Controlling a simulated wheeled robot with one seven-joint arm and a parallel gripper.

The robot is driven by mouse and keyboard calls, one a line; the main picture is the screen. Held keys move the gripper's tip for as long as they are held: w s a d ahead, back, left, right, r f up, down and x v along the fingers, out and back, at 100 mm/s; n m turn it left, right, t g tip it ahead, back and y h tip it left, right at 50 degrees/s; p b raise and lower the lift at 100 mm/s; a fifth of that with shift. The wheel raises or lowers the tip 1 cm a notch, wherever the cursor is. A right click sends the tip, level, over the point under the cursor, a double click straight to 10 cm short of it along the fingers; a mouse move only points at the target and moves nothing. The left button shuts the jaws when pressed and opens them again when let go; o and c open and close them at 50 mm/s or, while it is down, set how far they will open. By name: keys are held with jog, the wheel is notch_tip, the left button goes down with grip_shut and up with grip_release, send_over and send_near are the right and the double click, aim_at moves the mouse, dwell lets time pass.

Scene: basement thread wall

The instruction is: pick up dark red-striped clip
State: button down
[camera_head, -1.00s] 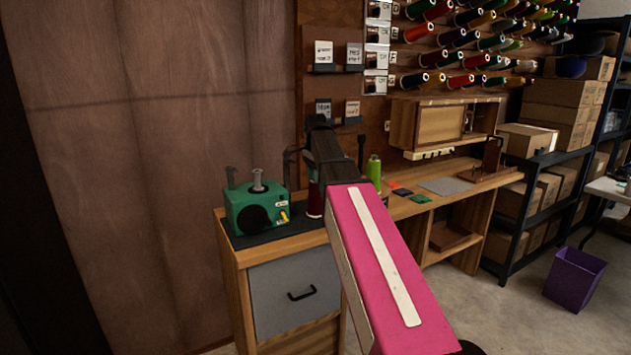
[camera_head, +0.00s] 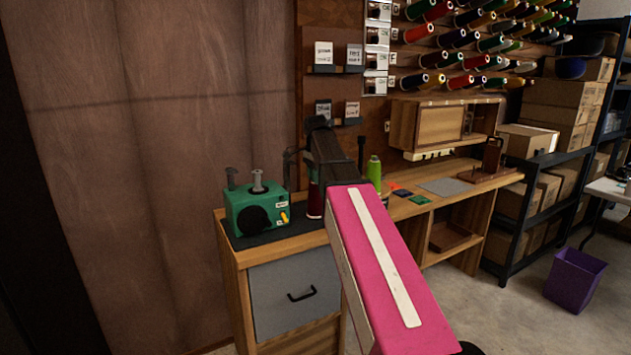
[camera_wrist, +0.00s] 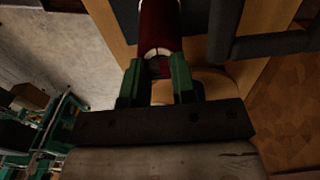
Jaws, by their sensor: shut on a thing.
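In the wrist view, my gripper (camera_wrist: 158,72) has its green fingers shut on a small dark red and pale piece (camera_wrist: 157,66). It looks like the dark red-striped clip, but its stripes are too dark and small to make out. A dark red thread cone (camera_wrist: 160,22) with a pale end lies just beyond the fingertips, and I cannot tell whether the piece touches it. In the head view, the dark red cone (camera_head: 315,203) stands on the bench beside the green machine. My pink-covered arm reaches over the bench there, and the clip cannot be made out.
The green machine (camera_head: 257,208) stands on a dark mat to the left of the cone. A light green spool (camera_head: 374,172) stands right of my arm. Small coloured pieces and a grey mat (camera_head: 446,187) lie farther right. The thread wall rises behind.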

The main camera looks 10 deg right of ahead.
jog(key=shift+r, duration=0.1)
jog(key=shift+r, duration=0.5)
notch_tip(320, 180, up, 3)
jog(key=shift+f, duration=0.2)
jog(key=s+a+r, duration=0.7)
jog(key=a, duration=0.2)
jog(key=shift+a, duration=0.15)
jog(key=shift+r, duration=0.15)
